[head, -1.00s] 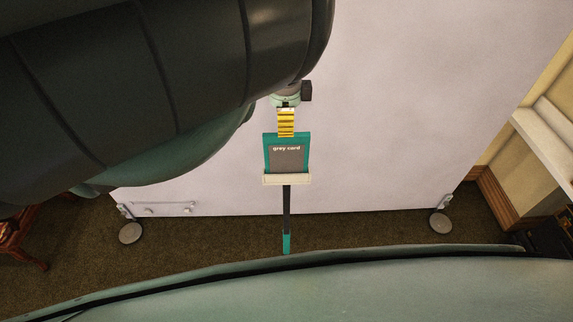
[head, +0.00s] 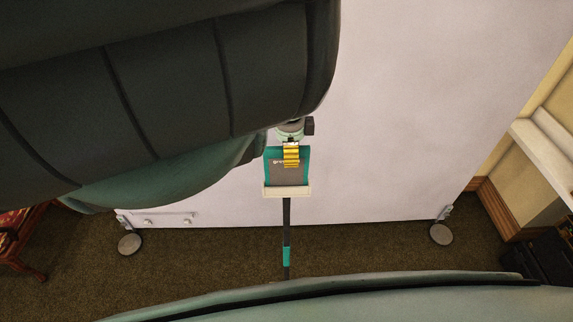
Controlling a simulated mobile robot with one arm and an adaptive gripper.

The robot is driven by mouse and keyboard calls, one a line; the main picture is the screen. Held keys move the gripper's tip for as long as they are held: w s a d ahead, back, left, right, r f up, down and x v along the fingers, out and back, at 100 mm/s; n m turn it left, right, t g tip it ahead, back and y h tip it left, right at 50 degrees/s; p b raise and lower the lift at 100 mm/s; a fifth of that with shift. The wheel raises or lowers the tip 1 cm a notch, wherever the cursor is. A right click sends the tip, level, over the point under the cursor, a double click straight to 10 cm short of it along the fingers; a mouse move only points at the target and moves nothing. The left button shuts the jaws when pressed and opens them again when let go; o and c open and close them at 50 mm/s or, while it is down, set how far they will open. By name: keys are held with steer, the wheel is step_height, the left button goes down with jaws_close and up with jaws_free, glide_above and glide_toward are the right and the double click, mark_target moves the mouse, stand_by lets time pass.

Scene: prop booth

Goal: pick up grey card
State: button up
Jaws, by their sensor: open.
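The grey card (head: 288,176) is a small grey panel with a teal border and pale lettering along its top. It stands in a cream holder (head: 287,191) on top of a dark pole with a teal band. My gripper (head: 291,162), with yellow fingers, comes down from above and overlaps the upper part of the card in the head view, covering some of the lettering. The gripper is open. I cannot tell from this view whether the fingers touch the card or are in front of it.
A large pale board (head: 430,110) on casters stands behind the card. Brown carpet (head: 200,265) lies below. A wooden red-seated chair (head: 20,240) is at the left, and a dark box (head: 545,258) is at the right by the wall.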

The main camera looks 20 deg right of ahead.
mark_target(286, 171)
steer(key=shift+d+p, duration=0.2)
steer(key=shift+p, duration=0.15)
steer(key=shift+s+a+f+p, duration=0.1)
steer(key=shift+a+f+p, duration=0.15)
steer(key=shift+f+p, duration=0.3)
steer(key=shift+a+f+p, duration=0.35)
steer(key=shift+a+f, duration=0.1)
steer(key=shift+a, duration=0.05)
steer(key=shift+f+b, duration=0.2)
steer(key=shift+b, duration=0.25)
jaws_close()
stand_by(0.3)
